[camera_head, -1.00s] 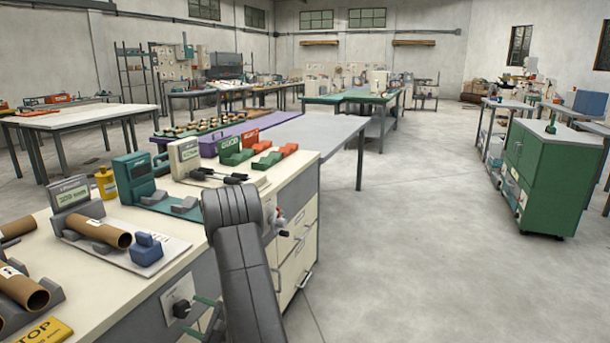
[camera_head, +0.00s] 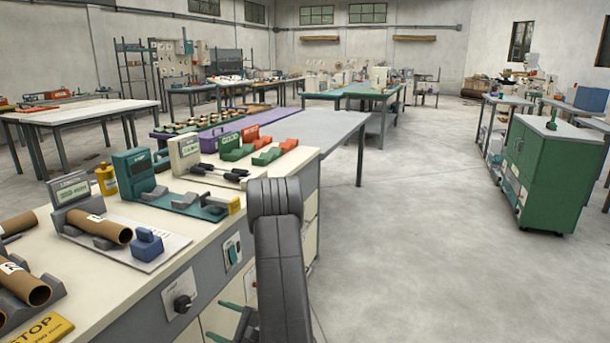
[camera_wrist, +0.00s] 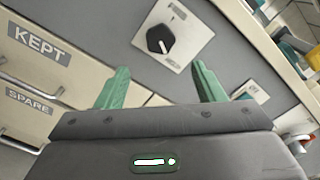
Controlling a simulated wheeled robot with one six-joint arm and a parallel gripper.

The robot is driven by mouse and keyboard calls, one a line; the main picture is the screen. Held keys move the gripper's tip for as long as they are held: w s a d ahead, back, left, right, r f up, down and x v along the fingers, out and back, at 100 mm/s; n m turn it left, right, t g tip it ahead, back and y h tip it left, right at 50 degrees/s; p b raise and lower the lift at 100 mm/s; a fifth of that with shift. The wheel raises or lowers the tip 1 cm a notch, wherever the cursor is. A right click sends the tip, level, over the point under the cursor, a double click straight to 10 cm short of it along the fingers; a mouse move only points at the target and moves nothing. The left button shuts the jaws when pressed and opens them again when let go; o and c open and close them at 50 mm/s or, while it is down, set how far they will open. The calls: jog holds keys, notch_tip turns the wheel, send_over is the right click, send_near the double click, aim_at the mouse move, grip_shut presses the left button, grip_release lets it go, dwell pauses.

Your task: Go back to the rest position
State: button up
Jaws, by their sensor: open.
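My gripper (camera_wrist: 160,88) shows in the wrist view with its two green fingers wide apart and nothing between them. It faces the front of the cabinet, near a black rotary knob on a pale plate (camera_wrist: 177,50).
The white bench top (camera_head: 130,262) holds brown tubes (camera_head: 98,228), a blue block (camera_head: 148,243), a green device (camera_head: 133,175) and a yellow STOP sign (camera_head: 42,329). Drawers labelled KEPT (camera_wrist: 40,45) and SPARE (camera_wrist: 30,100) are close. Open floor lies right, before a green cabinet (camera_head: 550,175).

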aim_at(187, 304)
jog(key=x, duration=1.1)
jog(key=shift+a+r, duration=0.1)
jog(key=shift+a, duration=0.05)
jog(key=shift+n+b, duration=0.3)
jog(key=shift+b, duration=0.05)
jog(key=shift+n+b, duration=0.35)
jog(key=shift+n, duration=0.55)
jog(key=n+b, duration=0.2)
jog(key=n, duration=0.4)
jog(key=n+b, duration=0.2)
jog(key=n, duration=0.3)
jog(key=shift+r+n+b, duration=0.15)
jog(key=shift+n+b, duration=0.5)
jog(key=shift+n, duration=1.45)
jog(key=shift+w, duration=0.1)
